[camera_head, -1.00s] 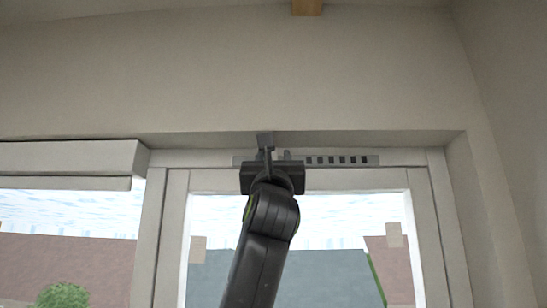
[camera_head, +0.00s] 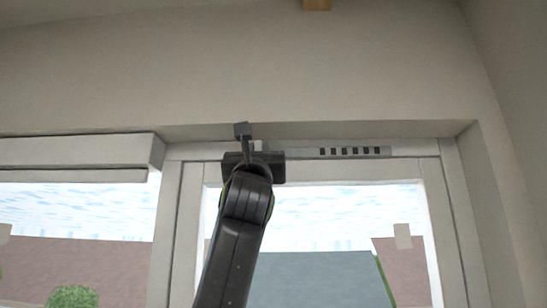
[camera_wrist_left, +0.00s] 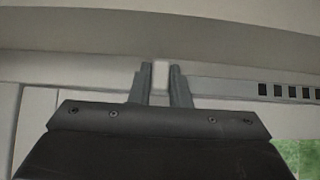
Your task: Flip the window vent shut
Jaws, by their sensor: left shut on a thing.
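The window vent (camera_head: 305,152) is a grey strip along the top of the window frame, with a row of dark slots in its right part. It also shows in the wrist view (camera_wrist_left: 225,87), with its dark slots at the right. My left gripper (camera_head: 252,143) is at the vent's left part, left of the slots. In the wrist view its two fingers (camera_wrist_left: 160,78) are shut on a small pale tab (camera_wrist_left: 160,74). My gripper body hides the vent's left end in the head view. My right gripper is not in view.
The window frame (camera_head: 448,215) surrounds the glass below the vent. A ceiling recess edge runs just above my fingers. A pale box-like ledge (camera_head: 75,152) juts out at the left. The wall (camera_head: 300,80) above is bare.

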